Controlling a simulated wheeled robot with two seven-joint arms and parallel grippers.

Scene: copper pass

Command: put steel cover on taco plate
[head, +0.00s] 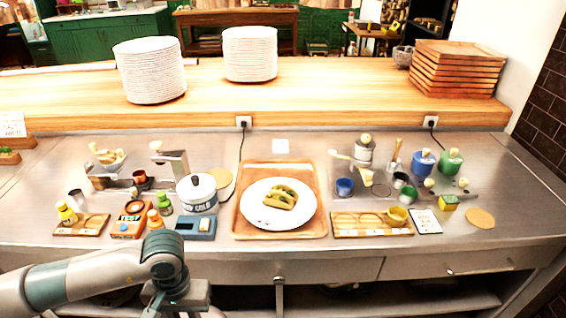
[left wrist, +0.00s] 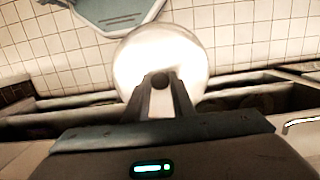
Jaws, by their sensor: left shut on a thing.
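The taco plate is a round white plate (head: 256,216) with tacos (head: 281,197) on it, lying on a wooden tray (head: 240,229) in the middle of the steel counter. My left gripper (left wrist: 160,84) is shut on the dark knob of a shiny, round steel cover (left wrist: 185,52) in the left wrist view. In the head view my left wrist is low at the bottom left, in front of the counter's front edge, apart from the plate. The cover does not show in the head view. My right gripper is in neither view.
Left of the tray stand a white pot (head: 197,190), a blue-grey device (head: 196,227) and small bottles. Plate stacks (head: 150,72) stand on the back wooden shelf.

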